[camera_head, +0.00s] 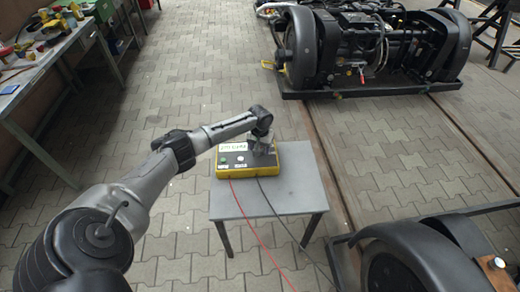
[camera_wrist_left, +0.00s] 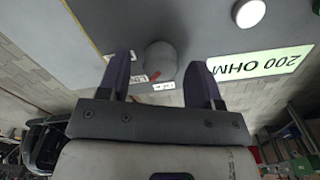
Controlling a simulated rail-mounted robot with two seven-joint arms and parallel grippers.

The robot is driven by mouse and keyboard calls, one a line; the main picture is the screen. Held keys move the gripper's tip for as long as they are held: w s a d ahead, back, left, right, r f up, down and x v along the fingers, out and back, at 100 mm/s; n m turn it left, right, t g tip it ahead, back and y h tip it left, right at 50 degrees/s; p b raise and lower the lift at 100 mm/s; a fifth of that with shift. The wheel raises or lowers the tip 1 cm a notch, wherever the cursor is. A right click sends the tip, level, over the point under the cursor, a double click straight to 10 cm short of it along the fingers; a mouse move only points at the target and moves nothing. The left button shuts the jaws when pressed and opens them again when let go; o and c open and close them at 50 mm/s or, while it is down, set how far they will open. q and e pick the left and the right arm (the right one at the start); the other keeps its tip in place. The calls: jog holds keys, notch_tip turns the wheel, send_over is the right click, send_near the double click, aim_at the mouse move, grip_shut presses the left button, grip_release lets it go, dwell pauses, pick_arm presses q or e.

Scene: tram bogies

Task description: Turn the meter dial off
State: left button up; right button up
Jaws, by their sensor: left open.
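The meter (camera_head: 232,170) is a yellow case with a grey panel, lying on a small grey table. Its pale display (camera_head: 233,146) shows in the left wrist view (camera_wrist_left: 262,72) with the text 200 OHM. The round grey dial (camera_wrist_left: 160,58) has a red mark at its near edge, with small white labels beside it. My left gripper (camera_head: 262,146) is over the right part of the meter and hides the dial in the head view. In the left wrist view its two fingers (camera_wrist_left: 160,75) are open, one on each side of the dial. I cannot tell whether they touch it. My right gripper is not in view.
A red and a black cable (camera_head: 253,225) run from the meter over the table's front edge (camera_head: 270,213). A bogie (camera_head: 350,50) stands at the back right, another wheel (camera_head: 420,262) at the front right. A workbench (camera_head: 40,65) stands at the left.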

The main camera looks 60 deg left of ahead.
pick_arm(q)
jog(key=shift+f, duration=0.15)
jog(key=shift+c, duration=0.4)
jog(key=c, duration=0.8)
jog(key=shift+p, duration=0.35)
jog(key=shift+c, duration=0.2)
jog(key=n+p, duration=0.2)
jog(key=p, duration=0.1)
jog(key=n+p, duration=0.2)
jog(key=p, duration=0.1)
jog(key=shift+r+p, duration=0.3)
jog(key=shift+p, duration=0.1)
jog(key=n+p, duration=0.2)
jog(key=n, duration=0.1)
jog(key=shift+f, duration=0.15)
jog(key=shift+s+f+n+p, duration=0.1)
jog(key=shift+n+p, duration=0.6)
jog(key=shift+n, duration=0.2)
jog(key=shift+a, duration=0.1)
